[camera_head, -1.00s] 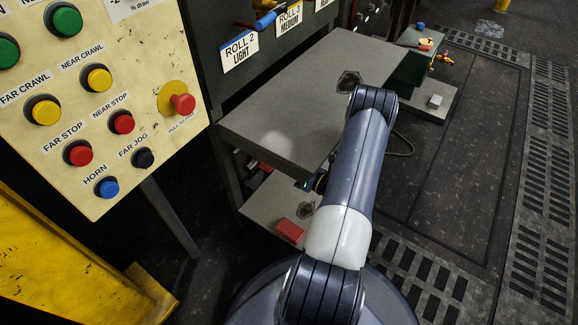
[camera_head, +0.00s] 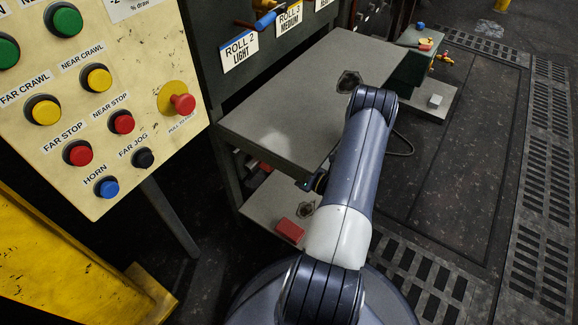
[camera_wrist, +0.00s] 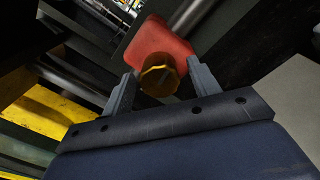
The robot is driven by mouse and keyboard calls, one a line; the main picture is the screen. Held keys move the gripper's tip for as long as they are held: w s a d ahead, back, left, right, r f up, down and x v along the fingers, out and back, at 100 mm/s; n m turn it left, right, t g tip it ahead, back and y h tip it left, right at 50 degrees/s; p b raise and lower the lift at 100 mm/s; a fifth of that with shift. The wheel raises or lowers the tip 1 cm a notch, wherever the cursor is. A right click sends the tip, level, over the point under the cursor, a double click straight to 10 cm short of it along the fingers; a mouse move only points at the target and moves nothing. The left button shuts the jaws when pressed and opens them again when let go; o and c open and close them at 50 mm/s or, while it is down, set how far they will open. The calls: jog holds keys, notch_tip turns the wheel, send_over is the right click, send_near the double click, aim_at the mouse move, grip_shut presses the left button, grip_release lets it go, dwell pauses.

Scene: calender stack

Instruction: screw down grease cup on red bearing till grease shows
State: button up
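In the wrist view, the red bearing (camera_wrist: 156,42) is a rounded red housing with a dark shaft (camera_wrist: 186,16) at its upper right. The brass-coloured, faceted grease cup (camera_wrist: 159,78) sits on its near side. My gripper (camera_wrist: 162,81) is open, with one finger on each side of the cup. A narrow gap shows on the right; the left finger is very close to the cup, and I cannot tell whether it touches. No grease is visible. In the head view, my gripper is hidden under the grey tabletop.
A red block (camera_head: 290,230) lies on the lower shelf (camera_head: 262,212). The cream control panel (camera_head: 150,75) with several buttons stands at left, above a yellow frame (camera_head: 60,260). Open floor (camera_head: 450,150) lies at right.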

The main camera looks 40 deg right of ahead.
jog(key=p+v, duration=0.2)
jog(key=v, duration=0.9)
jog(key=shift+w, duration=0.15)
jog(key=b+x, duration=0.2)
jog(key=x, duration=0.8)
jog(key=shift+w+a, duration=0.1)
jog(key=shift+w, duration=0.2)
